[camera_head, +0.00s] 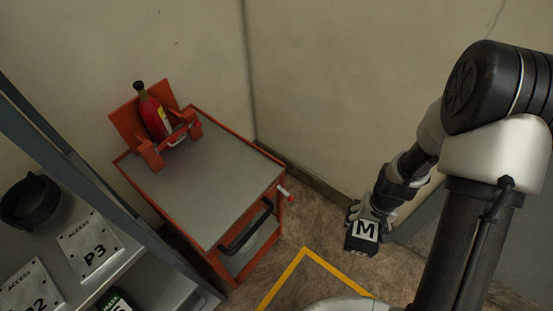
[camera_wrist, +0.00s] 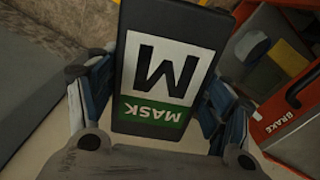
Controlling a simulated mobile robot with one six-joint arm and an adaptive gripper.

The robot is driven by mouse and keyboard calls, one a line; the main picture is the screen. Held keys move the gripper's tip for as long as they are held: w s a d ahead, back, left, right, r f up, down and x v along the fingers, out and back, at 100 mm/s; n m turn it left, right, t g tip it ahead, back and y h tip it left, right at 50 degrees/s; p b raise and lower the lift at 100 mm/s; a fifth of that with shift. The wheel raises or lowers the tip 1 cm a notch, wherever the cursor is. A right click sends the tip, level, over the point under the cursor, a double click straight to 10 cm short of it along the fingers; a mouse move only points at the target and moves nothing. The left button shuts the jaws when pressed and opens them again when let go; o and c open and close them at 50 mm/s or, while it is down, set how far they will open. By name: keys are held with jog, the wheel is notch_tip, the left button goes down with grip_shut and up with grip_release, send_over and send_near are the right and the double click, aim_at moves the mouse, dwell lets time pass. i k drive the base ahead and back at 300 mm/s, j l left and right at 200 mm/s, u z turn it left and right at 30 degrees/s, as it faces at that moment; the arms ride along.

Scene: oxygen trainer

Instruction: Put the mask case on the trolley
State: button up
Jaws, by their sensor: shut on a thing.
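The mask case (camera_head: 362,238) is a dark box with a white "M" label; in the wrist view the case (camera_wrist: 160,70) also shows a green "MASK" strip. My gripper (camera_head: 368,222) is shut on it, with a finger on each side of the case in the wrist view (camera_wrist: 155,100). The case is held in the air to the right of the trolley, apart from it. The trolley (camera_head: 205,190) is orange-red with a bare grey top and a black handle at its front. Part of it shows at the right of the wrist view (camera_wrist: 295,125), with the word "BRAKE".
A red cylinder (camera_head: 155,117) stands in an orange holder at the trolley's back. A shelf at the left holds a black ring (camera_head: 30,202), a P3 access plate (camera_head: 90,245) and another plate (camera_head: 32,288). Yellow floor tape (camera_head: 305,252) lies before the trolley. Walls stand behind.

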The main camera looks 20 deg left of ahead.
aim_at(223, 187)
jog(key=i+u, duration=0.15)
jog(key=u, duration=0.35)
jog(key=i+u, duration=0.15)
jog(key=u, duration=0.35)
jog(key=i+l+u, duration=0.1)
jog(key=u, duration=0.4)
jog(key=i+l+u, duration=0.15)
jog(key=u, duration=0.3)
